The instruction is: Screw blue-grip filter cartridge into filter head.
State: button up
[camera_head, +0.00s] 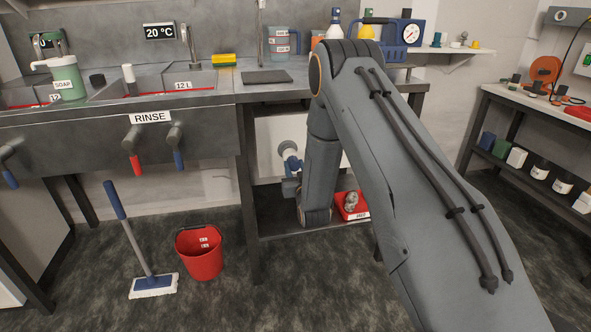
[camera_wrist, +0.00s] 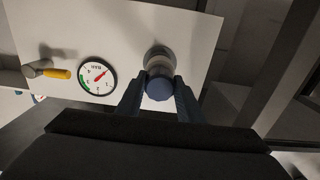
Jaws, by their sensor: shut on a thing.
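In the wrist view, my gripper (camera_wrist: 160,97) is shut on the blue grip of the filter cartridge (camera_wrist: 159,89), one dark blue finger on each side. The cartridge's round blue end faces the camera. Beyond it, in line with it, is the round metallic filter head (camera_wrist: 158,57) on a white panel (camera_wrist: 125,25). The cartridge appears to meet the head, but the joint is hidden behind the grip, so I cannot tell how deep it sits. In the head view, a small blue and pale part shows beside my wrist, too small to tell apart.
A dial gauge (camera_wrist: 97,76) and a yellow-handled valve (camera_wrist: 56,73) sit left of the cartridge in the wrist view. Under the bench, a red tray (camera_head: 352,206) lies on the low shelf. A red bucket (camera_head: 200,254) and mop (camera_head: 152,285) stand on the floor.

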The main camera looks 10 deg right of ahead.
jog(key=shift+w, duration=0.3)
jog(key=m, duration=0.9)
jog(key=shift+p, duration=0.4)
jog(key=shift+d, duration=0.1)
jog(key=o, duration=1.2)
jog(key=shift+s, duration=0.15)
jog(key=s+p, duration=0.1)
jog(key=s, duration=0.6)
jog(key=shift+s, duration=0.3)
